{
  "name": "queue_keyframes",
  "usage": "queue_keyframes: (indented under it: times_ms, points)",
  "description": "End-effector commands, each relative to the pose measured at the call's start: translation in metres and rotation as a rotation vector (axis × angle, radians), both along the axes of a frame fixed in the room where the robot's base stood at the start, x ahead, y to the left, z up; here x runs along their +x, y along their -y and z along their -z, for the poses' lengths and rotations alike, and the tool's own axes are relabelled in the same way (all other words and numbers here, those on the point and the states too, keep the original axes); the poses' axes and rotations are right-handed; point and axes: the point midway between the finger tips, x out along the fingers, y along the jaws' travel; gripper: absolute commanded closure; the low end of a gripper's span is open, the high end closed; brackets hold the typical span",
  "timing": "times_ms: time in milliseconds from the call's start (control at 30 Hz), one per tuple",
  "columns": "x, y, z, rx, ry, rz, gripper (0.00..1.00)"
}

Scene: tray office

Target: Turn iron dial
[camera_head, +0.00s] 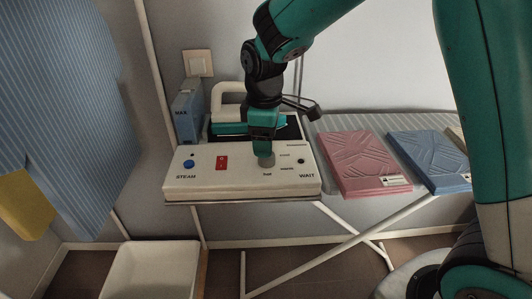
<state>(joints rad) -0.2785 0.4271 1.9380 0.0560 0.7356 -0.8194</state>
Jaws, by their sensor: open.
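A white ironing station (230,190) stands at the left end of the ironing board. Its front panel has a blue round button by "STEAM", a red switch (221,162) and a small dark spot above "WAIT". The grey dial (267,161) is on the panel's right half, with small text around it. My gripper (265,153) points down right over the dial, at or very near it. The fingertips partly cover the dial, and contact cannot be told. The gripper is open. The iron (228,127), with a white handle, rests behind the panel, partly hidden by my arm.
A pink folded cloth (350,162) and a blue folded cloth (428,158) lie on the board to the right. A blue water tank marked "MAX" (187,112) stands at the back left. A white bin (150,270) is on the floor. Striped blue cloth hangs at left.

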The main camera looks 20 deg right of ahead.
Motion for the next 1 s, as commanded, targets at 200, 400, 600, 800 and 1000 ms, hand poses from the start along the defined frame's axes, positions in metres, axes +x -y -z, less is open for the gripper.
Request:
queue_keyframes:
  times_ms: [200, 400, 600, 800, 1000]
  points:
    - [0.002, 0.001, 0.035, 0.000, -0.001, 0.000, 0.32]
    - [0.002, 0.001, 0.045, 0.001, 0.000, 0.000, 0.32]
    - [0.002, 0.001, 0.046, 0.001, 0.000, -0.001, 0.32]
    - [0.002, 0.001, 0.046, 0.001, 0.000, -0.001, 0.66]
    - [0.002, 0.002, 0.046, 0.000, 0.000, 0.000, 0.81]
